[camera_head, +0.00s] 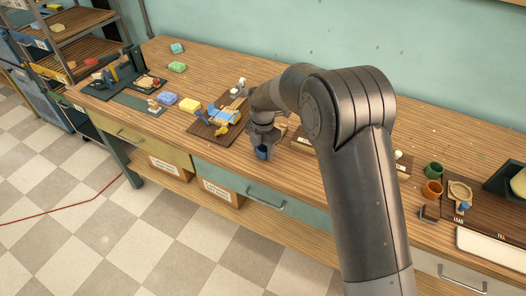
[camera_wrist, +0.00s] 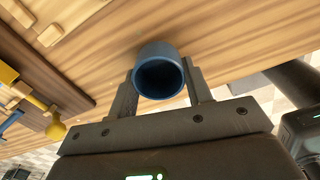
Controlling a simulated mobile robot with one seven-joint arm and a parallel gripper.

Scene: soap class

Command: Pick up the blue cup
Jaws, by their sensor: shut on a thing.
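The blue cup (camera_wrist: 160,52) sits between the two fingers of my gripper (camera_wrist: 160,85) in the wrist view, its dark open mouth facing the camera. The fingers press on it from both sides. In the head view, the blue cup (camera_head: 263,152) shows small below my gripper (camera_head: 264,142), near the front edge of the workbench. I cannot tell whether its base touches the bench top.
A dark tray with blue and yellow pieces (camera_head: 218,117) lies just left of my gripper. A green cup (camera_head: 433,170) and an orange cup (camera_head: 432,189) stand at the right. Coloured soap blocks (camera_head: 177,67) lie toward the back left. My arm hides part of the workbench (camera_head: 300,60).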

